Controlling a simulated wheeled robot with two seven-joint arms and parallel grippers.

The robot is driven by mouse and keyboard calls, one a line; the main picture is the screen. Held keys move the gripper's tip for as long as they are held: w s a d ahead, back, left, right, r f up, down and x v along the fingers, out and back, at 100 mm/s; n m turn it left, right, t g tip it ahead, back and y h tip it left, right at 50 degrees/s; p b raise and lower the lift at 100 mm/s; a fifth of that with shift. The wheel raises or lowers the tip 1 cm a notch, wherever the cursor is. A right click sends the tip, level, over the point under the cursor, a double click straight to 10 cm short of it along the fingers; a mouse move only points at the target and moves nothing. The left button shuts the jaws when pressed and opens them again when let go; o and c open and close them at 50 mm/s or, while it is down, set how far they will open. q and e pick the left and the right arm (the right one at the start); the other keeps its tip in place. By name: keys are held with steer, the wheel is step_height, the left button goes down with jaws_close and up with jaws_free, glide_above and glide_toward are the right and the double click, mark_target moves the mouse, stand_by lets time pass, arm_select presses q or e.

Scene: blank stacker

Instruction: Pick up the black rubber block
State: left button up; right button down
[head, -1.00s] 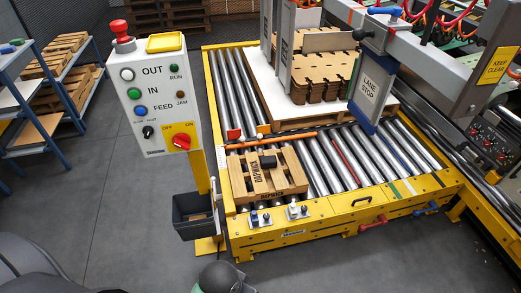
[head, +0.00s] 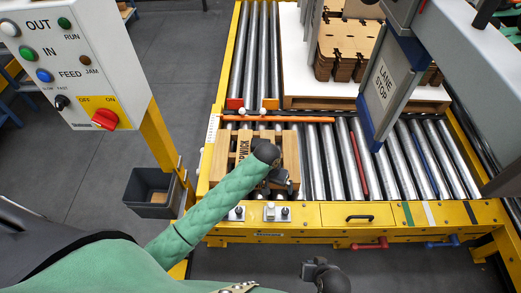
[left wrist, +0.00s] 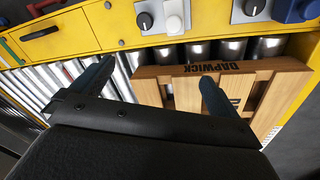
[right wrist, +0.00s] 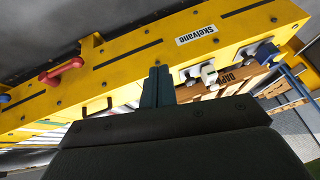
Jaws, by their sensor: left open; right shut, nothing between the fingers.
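The black rubber block does not show in any view now; in the head view my left arm and gripper cover the spot where it lay. The small wooden pallet (head: 221,168) marked DAPWICK lies on the rollers, and it also shows in the left wrist view (left wrist: 275,82). My left gripper (head: 282,182) is over the pallet's right part; in the left wrist view its fingers (left wrist: 155,76) are apart with no block visible between them. My right gripper (head: 310,268) is low in front of the yellow frame; its fingers (right wrist: 158,78) are together and empty.
The yellow conveyor frame (head: 335,213) has small switches (head: 270,212) near the pallet. An orange bar (head: 280,119) lies behind the pallet. The control box (head: 75,60) and a grey bin (head: 150,193) stand left. The LANE STOP plate (head: 383,85) is at right.

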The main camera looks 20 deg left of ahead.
arm_select(q)
steer(key=w+a+f+n+b, duration=0.1)
steer(key=w+a+b, duration=0.15)
steer(key=w, duration=0.35)
steer(key=w+a+f+b, duration=0.1)
steer(key=w+a+f, duration=0.15)
steer(key=w, duration=0.35)
step_height(320, 180, up, 2)
steer(key=n+y+b, duration=0.2)
steer(key=n, duration=0.1)
glide_above(261, 143)
steer(key=shift+s+a+r+g, duration=0.1)
steer(key=shift+s+r+g, duration=0.05)
steer(key=shift+s+g, duration=0.25)
steer(key=shift+w+a, duration=0.1)
steer(key=shift+w+f+b, duration=0.2)
steer(key=shift+f+b, duration=0.05)
steer(key=shift+f, duration=1.65)
steer(key=shift+w+f+b, duration=0.15)
steer(key=shift+f+b, duration=0.1)
steer(key=shift+f, duration=1.65)
steer(key=c, duration=1.1)
arm_select(e)
step_height(261, 143, down, 17)
steer(key=s+a+t, duration=0.1)
steer(key=a+t, duration=0.1)
steer(key=shift+s+a+y, duration=0.2)
steer(key=shift+a+y, duration=0.2)
arm_select(q)
steer(key=shift+r, duration=0.15)
